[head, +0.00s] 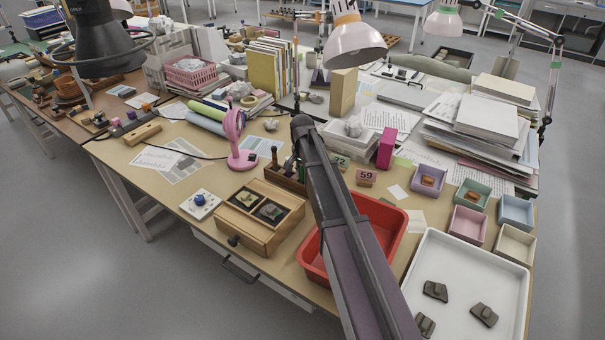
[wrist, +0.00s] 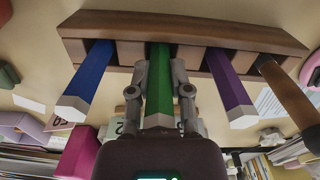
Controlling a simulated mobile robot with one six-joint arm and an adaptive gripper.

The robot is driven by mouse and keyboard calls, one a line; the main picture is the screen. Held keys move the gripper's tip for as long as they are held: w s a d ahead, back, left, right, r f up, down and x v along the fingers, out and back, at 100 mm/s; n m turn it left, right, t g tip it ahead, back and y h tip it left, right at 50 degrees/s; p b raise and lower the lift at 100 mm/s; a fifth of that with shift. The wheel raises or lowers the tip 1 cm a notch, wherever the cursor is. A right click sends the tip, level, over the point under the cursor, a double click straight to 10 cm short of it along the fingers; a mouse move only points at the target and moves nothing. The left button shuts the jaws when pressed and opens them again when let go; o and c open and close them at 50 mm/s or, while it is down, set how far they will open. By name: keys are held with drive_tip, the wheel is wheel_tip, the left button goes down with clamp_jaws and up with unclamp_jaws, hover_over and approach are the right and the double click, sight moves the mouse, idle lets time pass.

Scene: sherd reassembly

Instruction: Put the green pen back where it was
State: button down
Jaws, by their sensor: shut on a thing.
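The green pen (wrist: 159,98) shows in the middle of the wrist view, with its pale end towards the camera. My gripper (wrist: 160,68) is shut on it, one finger on each side. The pen's far end meets a slot of the wooden holder (wrist: 215,28); how deep it sits cannot be told. A blue pen (wrist: 90,75) stands in the holder on one side of it and a purple pen (wrist: 230,90) on the other. In the head view the holder (head: 287,180) is partly hidden by my arm, which also hides my gripper and the green pen.
A brown handle (wrist: 285,90) stands in the holder beyond the purple pen. A wooden box (head: 258,215) with two compartments and a red tray (head: 390,222) lie near the holder. A magenta box (head: 386,148) stands right.

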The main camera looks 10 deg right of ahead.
drive_tip(key=shift+f+b, duration=0.45)
drive_tip(key=shift+f, duration=0.1)
drive_tip(key=c, duration=0.6)
unclamp_jaws()
drive_tip(key=shift+r, duration=0.1)
drive_tip(key=shift+o, duration=0.2)
drive_tip(key=shift+r, duration=0.15)
wheel_tip(320, 180, up, 13)
drive_tip(key=p, duration=1.3)
drive_tip(key=s+n, duration=0.7)
drive_tip(key=s, duration=1.9)
